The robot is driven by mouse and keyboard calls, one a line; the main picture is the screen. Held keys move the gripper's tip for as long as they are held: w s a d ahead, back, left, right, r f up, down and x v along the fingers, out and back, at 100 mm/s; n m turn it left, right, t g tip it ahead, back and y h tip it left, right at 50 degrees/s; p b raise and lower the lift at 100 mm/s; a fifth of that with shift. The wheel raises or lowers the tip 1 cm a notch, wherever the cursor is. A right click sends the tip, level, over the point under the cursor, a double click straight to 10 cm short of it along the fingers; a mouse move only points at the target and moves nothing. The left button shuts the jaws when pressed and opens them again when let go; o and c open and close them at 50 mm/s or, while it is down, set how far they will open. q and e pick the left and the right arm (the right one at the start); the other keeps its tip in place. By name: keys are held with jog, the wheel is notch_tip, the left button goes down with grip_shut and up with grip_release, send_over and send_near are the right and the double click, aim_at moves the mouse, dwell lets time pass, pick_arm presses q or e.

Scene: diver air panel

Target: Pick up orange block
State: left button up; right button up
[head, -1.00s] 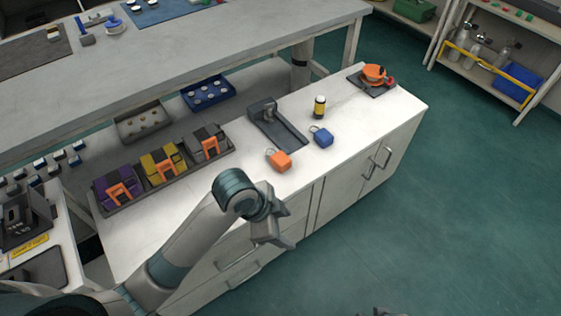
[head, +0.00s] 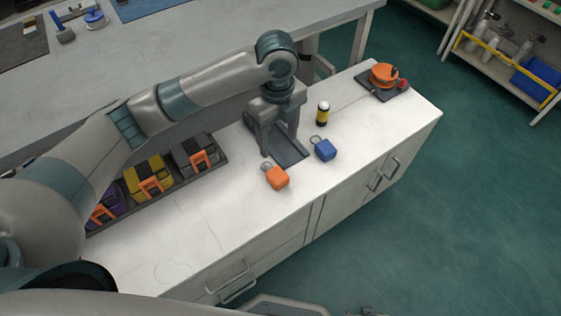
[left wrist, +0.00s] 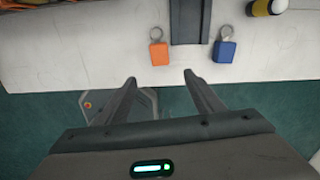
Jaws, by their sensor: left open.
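The orange block (head: 277,178), a small cube with a ring on it, lies on the white counter near its front edge. In the left wrist view the orange block (left wrist: 159,54) is beyond the fingertips, nearly in line with the gap between them. My left gripper (head: 279,143) points down over the counter, behind the orange block in the head view. It is open and empty, and it also shows in the left wrist view (left wrist: 160,76). My right gripper cannot be made out.
A blue block (head: 325,150) with a ring lies to the right of the orange one. A dark stand (head: 290,157) is behind them, partly hidden by my left gripper. A yellow-black bottle (head: 322,114) and an orange reel (head: 383,75) stand further right. A tray of coloured cases (head: 165,180) is left.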

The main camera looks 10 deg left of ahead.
pick_arm(q)
jog(key=shift+s+a+r, duration=0.1)
jog(key=shift+r, duration=0.15)
send_over(277, 174)
jog(key=f, duration=1.2)
jog(key=shift+s+d, duration=0.2)
jog(key=shift+d, duration=0.05)
jog(key=shift+f, duration=0.15)
jog(key=shift+w+a+f, duration=0.15)
jog(key=shift+f, duration=1.15)
jog(key=shift+w+a+f, duration=0.1)
jog(key=shift+a+f, duration=0.05)
jog(key=shift+f, duration=1.15)
